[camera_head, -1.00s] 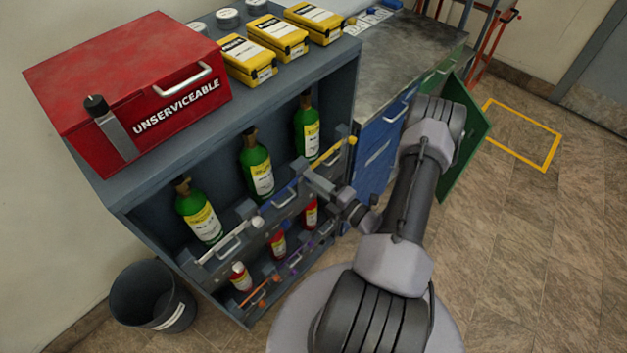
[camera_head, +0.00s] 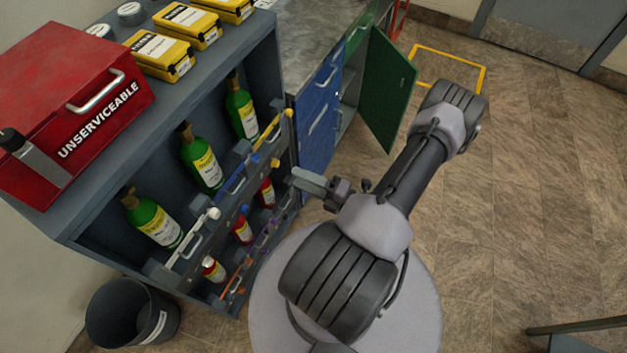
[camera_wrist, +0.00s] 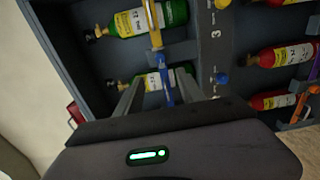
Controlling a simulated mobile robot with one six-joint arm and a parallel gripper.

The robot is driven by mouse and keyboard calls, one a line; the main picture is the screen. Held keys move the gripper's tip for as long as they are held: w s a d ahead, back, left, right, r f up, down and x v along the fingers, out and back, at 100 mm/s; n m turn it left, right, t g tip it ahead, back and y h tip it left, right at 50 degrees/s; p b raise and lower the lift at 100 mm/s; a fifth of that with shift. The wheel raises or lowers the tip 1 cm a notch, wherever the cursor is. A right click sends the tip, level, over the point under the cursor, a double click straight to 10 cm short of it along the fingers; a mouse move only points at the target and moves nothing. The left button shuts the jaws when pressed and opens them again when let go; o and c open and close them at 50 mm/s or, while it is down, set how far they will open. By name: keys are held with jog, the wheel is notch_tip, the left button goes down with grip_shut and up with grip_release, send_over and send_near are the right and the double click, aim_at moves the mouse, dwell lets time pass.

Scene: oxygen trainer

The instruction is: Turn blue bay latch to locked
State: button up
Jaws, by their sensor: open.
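The blue bay latch (camera_head: 236,186) is a blue bar across the front of the middle upper bay, with a green bottle (camera_head: 203,160) behind it. In the wrist view the blue bar (camera_wrist: 167,88) shows beyond and between my fingers. A blue knob (camera_wrist: 221,78) sits on the grey front panel to its right. My gripper (camera_head: 308,182) is open and empty, in front of the rack and apart from it in the head view. Its two fingers (camera_wrist: 158,92) point toward the blue bar in the wrist view. I cannot tell the exact gap.
A yellow bar (camera_head: 272,128) and a white bar (camera_head: 190,240) cross the neighbouring bays. Small red bottles (camera_head: 242,230) stand below. An open green door (camera_head: 388,88) is beyond my arm. A dark bin (camera_head: 130,318) stands at lower left. Floor at right is mostly clear.

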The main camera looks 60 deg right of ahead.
jog(key=shift+s+d, duration=0.1)
jog(key=shift+s, duration=1.9)
